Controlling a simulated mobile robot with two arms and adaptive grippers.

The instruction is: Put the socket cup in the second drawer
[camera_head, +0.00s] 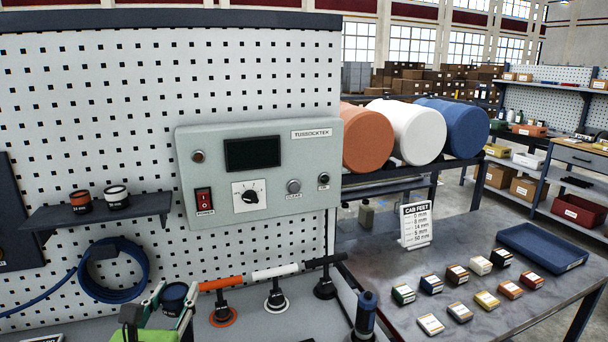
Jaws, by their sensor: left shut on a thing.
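My left gripper (174,302) is at the bottom left, low in front of the pegboard. It is shut on a dark blue cup (175,292), with one finger on each side of it. Pale lettering shows on the cup's side, and its lower part is partly hidden by the gripper. This blue cup appears to be the socket cup. Two other dark cups stand on the small shelf, one with an orange rim (81,201) and one with a white rim (116,197). My right gripper is not in view. The second drawer cannot be made out.
Orange (222,284), white (275,273) and black (324,262) handled tools stand right of the gripper. A blue hose coil (113,270) hangs at left. The control box (258,172) juts from the pegboard. The right table holds small boxes and a blue tray (541,249).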

